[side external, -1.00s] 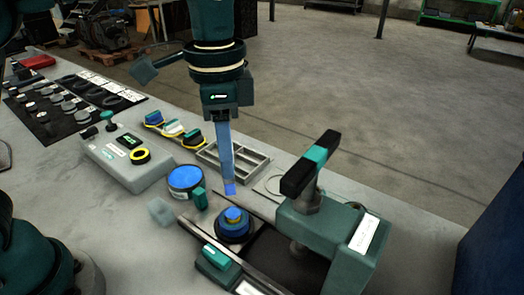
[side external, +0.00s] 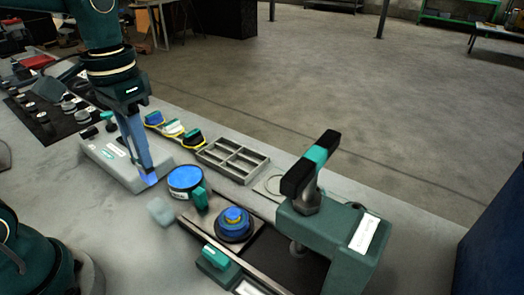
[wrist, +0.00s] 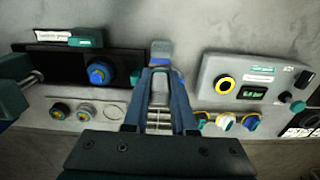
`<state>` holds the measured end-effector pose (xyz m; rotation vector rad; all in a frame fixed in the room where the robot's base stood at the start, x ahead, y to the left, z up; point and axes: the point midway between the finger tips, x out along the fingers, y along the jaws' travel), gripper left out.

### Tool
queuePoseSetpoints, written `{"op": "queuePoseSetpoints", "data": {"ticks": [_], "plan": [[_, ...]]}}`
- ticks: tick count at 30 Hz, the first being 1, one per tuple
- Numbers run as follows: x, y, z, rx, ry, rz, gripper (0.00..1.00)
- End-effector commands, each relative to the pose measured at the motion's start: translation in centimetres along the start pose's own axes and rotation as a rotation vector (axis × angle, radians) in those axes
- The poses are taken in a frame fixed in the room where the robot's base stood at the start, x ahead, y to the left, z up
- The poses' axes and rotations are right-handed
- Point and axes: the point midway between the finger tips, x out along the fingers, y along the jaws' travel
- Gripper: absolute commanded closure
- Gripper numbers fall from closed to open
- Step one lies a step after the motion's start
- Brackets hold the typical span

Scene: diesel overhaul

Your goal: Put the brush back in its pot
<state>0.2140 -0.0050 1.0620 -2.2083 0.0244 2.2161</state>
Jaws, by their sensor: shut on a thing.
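In the side external view the long fingers of my gripper (side external: 144,165) point down at the front right of the grey-green gauge box. They are shut on the brush, which is mostly hidden; a bright blue end (side external: 151,179) shows at their tips. The pot, a round tub with a blue top and white label (side external: 185,180), stands upright to the right of the fingertips, apart from them. In the wrist view my gripper (wrist: 160,74) is shut at the centre; I cannot clearly make out the brush or the pot there.
A teal block (side external: 200,199) stands against the pot's right side. A small pale block (side external: 160,211) lies in front. The gauge box (side external: 115,160) is left, a divided tray (side external: 233,160) behind, and a fixture with a black-and-teal handle (side external: 311,165) right.

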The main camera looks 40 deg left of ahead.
Motion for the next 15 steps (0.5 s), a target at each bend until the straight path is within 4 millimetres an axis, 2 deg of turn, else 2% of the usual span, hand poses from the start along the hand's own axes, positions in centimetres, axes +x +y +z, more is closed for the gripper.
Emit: {"op": "queuePoseSetpoints", "data": {"ticks": [5,15], "plan": [[0.5,-0.6,0.0,-0.024,0.007,-0.001,1.0],[4.4,-0.5,0.0,-0.021,0.003,-0.001,1.0]]}}
